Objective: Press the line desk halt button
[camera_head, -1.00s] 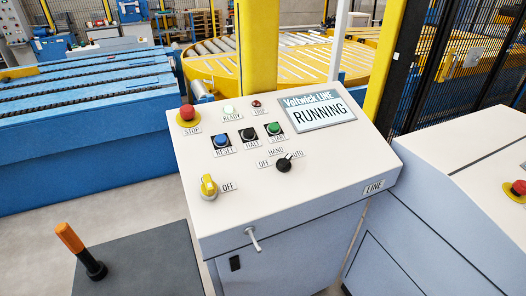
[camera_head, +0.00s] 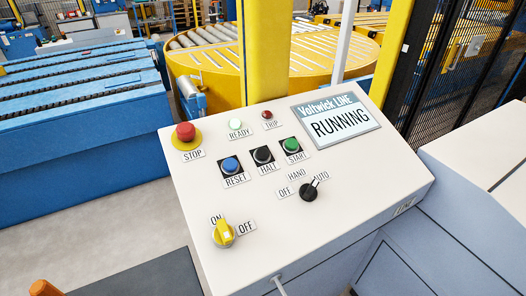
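The line desk (camera_head: 300,235) has a sloped cream top facing me. The black halt button (camera_head: 263,155) sits in a row between the blue reset button (camera_head: 230,165) and the green start button (camera_head: 291,145), with a HALT label below it. The display (camera_head: 337,119) reads "Voltwick LINE RUNNING". My gripper is not in view.
A red mushroom stop button (camera_head: 186,132) stands at the desk's upper left. A yellow rotary switch (camera_head: 223,234) and a black selector (camera_head: 309,191) lie below the buttons. A yellow post (camera_head: 265,50) rises behind the desk. A dark mesh fence (camera_head: 490,75) stands at right.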

